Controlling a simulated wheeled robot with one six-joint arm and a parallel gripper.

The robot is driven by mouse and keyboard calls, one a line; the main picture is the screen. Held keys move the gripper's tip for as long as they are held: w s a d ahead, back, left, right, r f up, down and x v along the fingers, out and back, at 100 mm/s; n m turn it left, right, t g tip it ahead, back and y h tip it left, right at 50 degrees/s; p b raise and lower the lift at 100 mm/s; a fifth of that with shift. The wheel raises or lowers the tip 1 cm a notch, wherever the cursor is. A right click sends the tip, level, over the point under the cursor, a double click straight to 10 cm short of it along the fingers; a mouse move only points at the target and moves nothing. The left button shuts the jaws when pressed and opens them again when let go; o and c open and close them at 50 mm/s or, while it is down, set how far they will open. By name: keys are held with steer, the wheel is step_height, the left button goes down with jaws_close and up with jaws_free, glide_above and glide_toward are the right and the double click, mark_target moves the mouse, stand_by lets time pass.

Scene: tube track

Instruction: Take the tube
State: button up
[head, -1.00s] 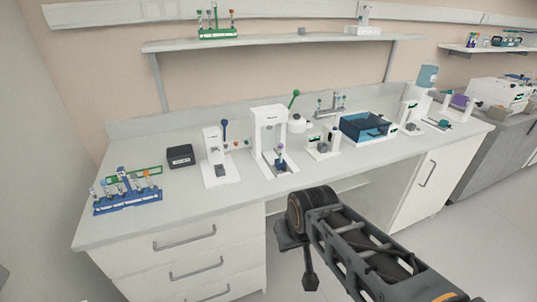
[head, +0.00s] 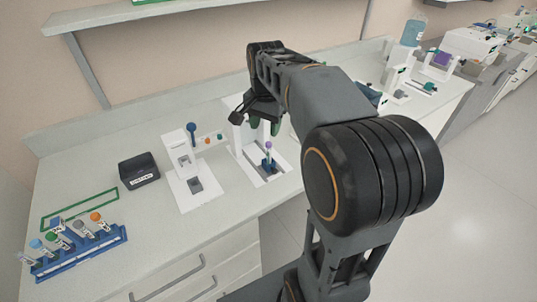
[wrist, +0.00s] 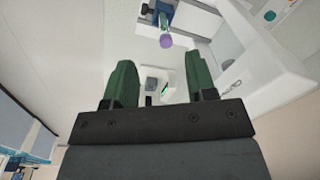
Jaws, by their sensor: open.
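A tube with a purple cap (head: 268,147) stands upright in a small blue holder (head: 268,165) on the base of a white frame-like device (head: 250,172). In the wrist view the purple cap (wrist: 166,41) shows near the top centre, with the blue holder (wrist: 161,14) beyond it. My gripper (head: 264,125) has green fingers and is open and empty. It is above the tube in the head view. In the wrist view the fingers (wrist: 160,78) are apart and the cap lies beyond their tips, roughly centred between them, not touching.
A white device with a blue-knobbed lever (head: 191,160) stands left of the tube's device. Further left are a black box (head: 139,171) and a blue rack (head: 85,252) of several tubes. My arm hides part of the bench to the right.

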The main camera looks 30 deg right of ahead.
mark_target(269, 143)
steer(key=w+d+m, duration=0.2)
steer(key=w, duration=0.1)
steer(key=shift+d+m+g, duration=0.15)
steer(key=shift+m+g, duration=0.15)
steer(key=shift+g, duration=0.1)
step_height(269, 143, down, 6)
steer(key=shift+d+f, duration=0.1)
steer(key=shift+f, duration=0.1)
steer(key=shift+s+f, duration=0.1)
steer(key=shift+f, duration=3.05)
steer(key=shift+c, duration=0.4)
steer(key=c, duration=0.8)
